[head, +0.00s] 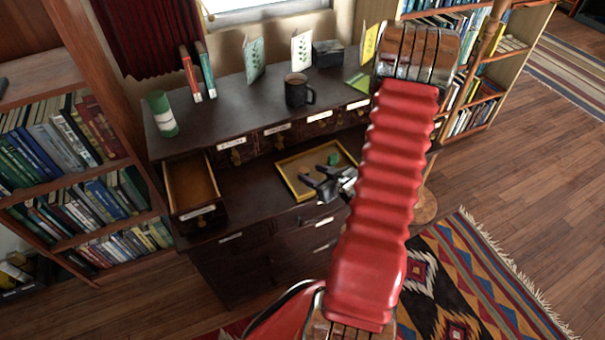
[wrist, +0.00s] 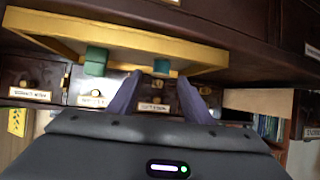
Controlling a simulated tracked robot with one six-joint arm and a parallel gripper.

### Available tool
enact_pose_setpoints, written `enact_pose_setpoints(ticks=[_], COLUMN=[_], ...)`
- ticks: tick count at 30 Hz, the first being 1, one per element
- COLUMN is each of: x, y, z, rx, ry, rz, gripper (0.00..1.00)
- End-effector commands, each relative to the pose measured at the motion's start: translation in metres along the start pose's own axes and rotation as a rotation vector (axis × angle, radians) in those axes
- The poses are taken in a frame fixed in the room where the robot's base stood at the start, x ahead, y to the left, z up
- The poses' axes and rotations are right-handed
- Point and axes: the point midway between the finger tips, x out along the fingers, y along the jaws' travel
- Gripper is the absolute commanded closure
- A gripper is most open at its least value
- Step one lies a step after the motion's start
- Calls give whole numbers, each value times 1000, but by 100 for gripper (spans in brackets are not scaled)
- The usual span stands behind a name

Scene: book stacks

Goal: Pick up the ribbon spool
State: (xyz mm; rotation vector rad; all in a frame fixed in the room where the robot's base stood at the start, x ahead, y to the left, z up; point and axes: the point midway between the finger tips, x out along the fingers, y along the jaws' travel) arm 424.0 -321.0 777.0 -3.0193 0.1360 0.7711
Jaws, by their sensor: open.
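A small green piece (head: 333,158) sits in a shallow yellow-rimmed tray (head: 287,182) on the dark cabinet's lower ledge. In the wrist view the tray (wrist: 150,42) shows two small green-teal pieces, one at left (wrist: 96,60) and one (wrist: 161,66) in line with the gap between my fingertips. Either may be the ribbon spool; I cannot tell which. My gripper (head: 312,176) is open and empty by the tray's right part. In the wrist view its two dark fingers (wrist: 160,82) point toward the tray. Whether they touch anything is unclear.
An open, empty-looking drawer (head: 192,187) juts out left of the tray. The cabinet top holds a green-and-white cylinder (head: 162,114), a dark mug (head: 297,90), books (head: 190,72), cards (head: 302,50) and a dark box (head: 327,53). Bookshelves (head: 75,175) stand at left.

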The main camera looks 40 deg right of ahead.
Motion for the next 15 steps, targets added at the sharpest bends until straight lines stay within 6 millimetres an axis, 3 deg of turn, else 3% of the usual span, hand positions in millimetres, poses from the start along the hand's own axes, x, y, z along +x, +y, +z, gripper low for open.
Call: enact_pose_setpoints(ticks=[7,15], x=[31,36], y=[-2,-2], z=[0,0], rx=[-1,0], ry=[-1,0], rz=[-3,0], gripper=[54,54])
